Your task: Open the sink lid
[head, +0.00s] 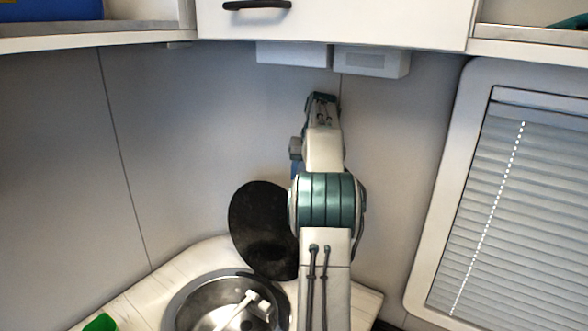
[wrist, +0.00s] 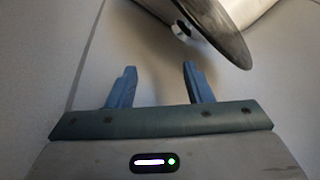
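The sink lid (head: 258,222) is a round black disc standing raised at the back of the sink (head: 180,306), leaning toward the wall. The bowl is uncovered. My arm hides part of the lid's right side. In the wrist view, a dark curved edge, which looks like the lid (wrist: 222,42), shows at the top right, beyond and apart from my fingers. My gripper (wrist: 158,72) is open, with its two blue fingers spread and nothing between them. In the head view I cannot make out the fingers.
A white faucet (head: 240,306) lies low across the sink bowl. The light wooden counter (head: 140,297) holds a green object (head: 101,323) at the left. Overhead cabinets (head: 400,22) hang above, and a window with blinds (head: 525,190) is at the right.

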